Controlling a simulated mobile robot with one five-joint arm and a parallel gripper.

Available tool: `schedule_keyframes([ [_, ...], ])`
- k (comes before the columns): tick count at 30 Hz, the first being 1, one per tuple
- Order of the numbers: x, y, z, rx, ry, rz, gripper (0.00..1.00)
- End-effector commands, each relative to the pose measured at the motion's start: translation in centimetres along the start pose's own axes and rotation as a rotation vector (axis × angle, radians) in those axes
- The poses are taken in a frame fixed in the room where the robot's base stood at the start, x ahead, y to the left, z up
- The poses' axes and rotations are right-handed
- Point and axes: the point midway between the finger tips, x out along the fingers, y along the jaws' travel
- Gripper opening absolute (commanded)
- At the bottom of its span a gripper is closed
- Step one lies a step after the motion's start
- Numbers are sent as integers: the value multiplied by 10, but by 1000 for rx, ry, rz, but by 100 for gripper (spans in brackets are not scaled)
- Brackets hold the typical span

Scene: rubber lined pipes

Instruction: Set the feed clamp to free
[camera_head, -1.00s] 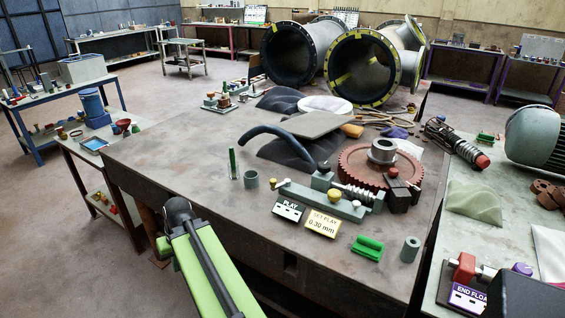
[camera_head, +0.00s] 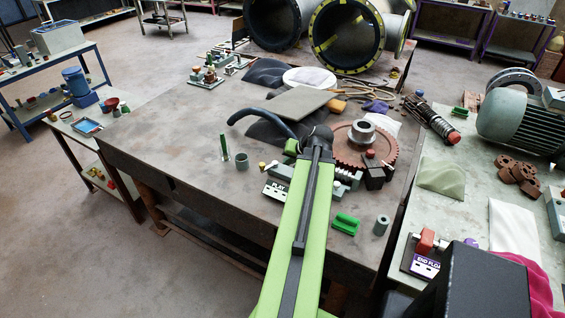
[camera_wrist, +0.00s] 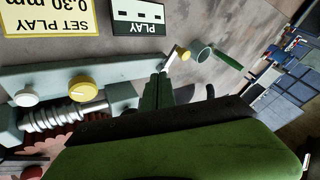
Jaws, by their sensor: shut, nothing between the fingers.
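No part in view is labelled as the feed clamp. A grey-green worm-and-gear fixture (camera_head: 344,181) stands on the dark table, partly hidden behind my arm. In the wrist view, its bar (camera_wrist: 60,72) carries a white knob (camera_wrist: 25,98) and a yellow knob (camera_wrist: 82,91) beside a ribbed worm shaft (camera_wrist: 62,117). A small yellow-ended lever (camera_wrist: 184,54) is at the bar's right end. My gripper (camera_wrist: 162,77) is shut and empty, overlapping that end just beside the lever; contact cannot be told. In the head view, my arm hides its fingertips.
PLAY (camera_wrist: 138,17) and SET PLAY 0.30 mm (camera_wrist: 48,16) signs lie by the fixture. A red-brown gear (camera_head: 366,145), green block (camera_head: 345,223) and grey cylinder (camera_head: 381,225) are to the right. The table's left part is clear.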

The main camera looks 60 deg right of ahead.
Motion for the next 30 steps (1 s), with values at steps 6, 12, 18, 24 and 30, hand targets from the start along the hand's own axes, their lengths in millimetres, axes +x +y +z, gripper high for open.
schedule_keyframes([
  [6,59,4,3,-3,-2,-1,0],
  [12,86,-11,1,-5,-3,-2,0],
  [18,96,-32,1,-3,-2,-1,0],
  [24,98,-37,1,-3,-2,0,0],
  [30,98,-37,1,-3,-2,-1,0],
])
